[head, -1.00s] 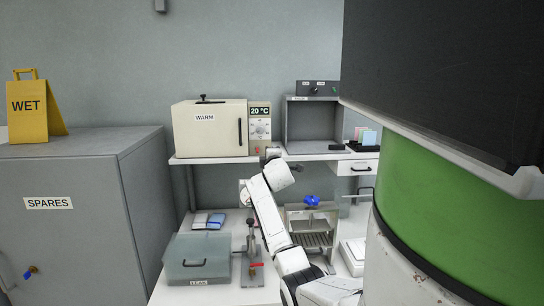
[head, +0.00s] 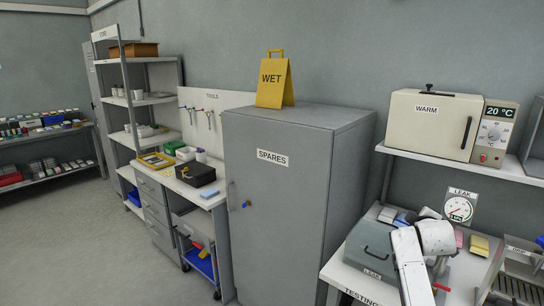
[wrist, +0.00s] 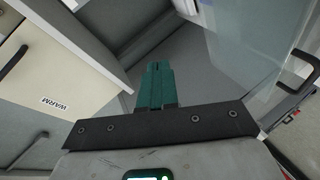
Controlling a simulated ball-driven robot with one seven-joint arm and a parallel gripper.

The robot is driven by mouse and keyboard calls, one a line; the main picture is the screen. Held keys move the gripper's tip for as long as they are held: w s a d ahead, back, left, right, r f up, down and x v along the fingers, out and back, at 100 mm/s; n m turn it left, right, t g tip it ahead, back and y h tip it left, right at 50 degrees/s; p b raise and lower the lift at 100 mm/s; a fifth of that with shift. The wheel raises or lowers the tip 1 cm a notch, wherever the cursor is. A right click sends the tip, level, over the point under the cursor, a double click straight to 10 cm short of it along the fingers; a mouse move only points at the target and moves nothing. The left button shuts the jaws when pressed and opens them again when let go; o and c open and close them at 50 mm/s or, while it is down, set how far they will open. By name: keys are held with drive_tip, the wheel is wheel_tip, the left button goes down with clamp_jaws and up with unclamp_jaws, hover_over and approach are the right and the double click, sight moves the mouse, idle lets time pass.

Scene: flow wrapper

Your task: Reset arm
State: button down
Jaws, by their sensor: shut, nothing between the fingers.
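My gripper (wrist: 157,88) shows in the wrist view, its two green fingers closed together with nothing between them. My white arm (head: 412,262) rises at the lower right of the head view, in front of the testing bench (head: 352,282). The gripper itself cannot be made out in the head view. In the wrist view the cream WARM box (wrist: 58,78) is at the left of the fingers, seen tilted.
A grey SPARES cabinet (head: 285,205) with a yellow WET sign (head: 275,82) on top stands mid-view. The WARM box (head: 430,128) sits on a shelf at right. A grey LEAK box (head: 368,248) is beside my arm. Open floor (head: 70,245) lies at left.

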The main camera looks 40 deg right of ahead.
drive_tip(key=w+a+f+y, duration=0.2)
drive_tip(key=a+f, duration=0.4)
drive_tip(key=a, duration=0.4)
drive_tip(key=w+a+f+m+y, duration=0.1)
drive_tip(key=a+f+y, duration=0.2)
drive_tip(key=a+f, duration=0.55)
drive_tip(key=w+a+f+y, duration=0.2)
drive_tip(key=a+f, duration=0.1)
drive_tip(key=a, duration=1)
drive_tip(key=s+a+f+g+y, duration=0.2)
drive_tip(key=s+a, duration=0.7)
drive_tip(key=a, duration=0.2)
drive_tip(key=s+a+f+g+y+b, duration=0.1)
drive_tip(key=s+a+f+g+y, duration=0.2)
drive_tip(key=s+a, duration=0.6)
drive_tip(key=shift+a+f, duration=0.2)
drive_tip(key=shift+a, duration=0.7)
drive_tip(key=shift+d, duration=0.1)
